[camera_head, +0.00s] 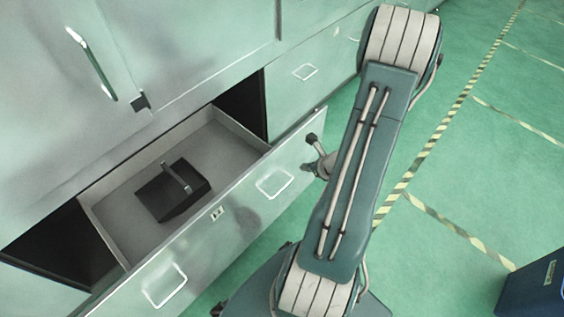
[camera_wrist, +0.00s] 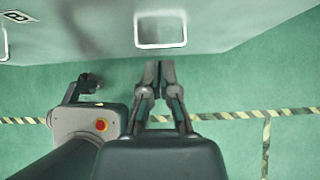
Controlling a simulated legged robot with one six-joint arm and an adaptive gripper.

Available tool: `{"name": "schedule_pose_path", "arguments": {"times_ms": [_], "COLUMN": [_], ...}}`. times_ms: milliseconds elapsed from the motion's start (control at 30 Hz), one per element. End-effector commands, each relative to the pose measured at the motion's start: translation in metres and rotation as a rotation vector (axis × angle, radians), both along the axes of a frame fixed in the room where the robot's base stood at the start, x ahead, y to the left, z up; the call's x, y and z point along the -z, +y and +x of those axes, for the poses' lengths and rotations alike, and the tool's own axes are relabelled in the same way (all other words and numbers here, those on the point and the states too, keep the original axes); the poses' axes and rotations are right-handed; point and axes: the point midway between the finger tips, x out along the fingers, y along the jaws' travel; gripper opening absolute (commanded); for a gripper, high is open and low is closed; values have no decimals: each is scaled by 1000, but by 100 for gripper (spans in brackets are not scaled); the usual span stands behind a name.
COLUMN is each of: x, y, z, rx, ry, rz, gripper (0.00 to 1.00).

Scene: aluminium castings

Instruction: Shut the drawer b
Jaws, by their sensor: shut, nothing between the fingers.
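Drawer b (camera_head: 128,277) is pulled out of the pale green cabinet. Its front has two white-rimmed handles and a small label (camera_head: 217,213); in the wrist view the label (camera_wrist: 15,16) reads B. A black box (camera_head: 168,199) with a grey bar handle lies inside the drawer. My gripper (camera_head: 307,168) is in front of the drawer's right end, partly hidden by my arm. In the wrist view my gripper (camera_wrist: 159,66) is shut and empty, its tips just below the right handle (camera_wrist: 160,30). I cannot tell whether it touches the front.
A closed drawer (camera_head: 306,84) with a similar handle is farther right in the cabinet. A dark handle (camera_head: 92,65) juts from the door above. A dark blue bin (camera_head: 535,285) stands at the lower right.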

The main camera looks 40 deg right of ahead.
Motion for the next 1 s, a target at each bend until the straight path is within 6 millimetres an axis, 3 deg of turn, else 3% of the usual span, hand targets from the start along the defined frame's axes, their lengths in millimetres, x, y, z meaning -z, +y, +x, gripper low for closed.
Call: {"name": "schedule_pose_path", "arguments": {"times_ms": [600,800,1000], "x": [72,69,68], "y": [8,10,10], "z": [73,102,110], "rx": [-9,-9,-6], "ry": [0,-1,-1], "rz": [-2,-5,-4], "gripper": [0,0,0]}}
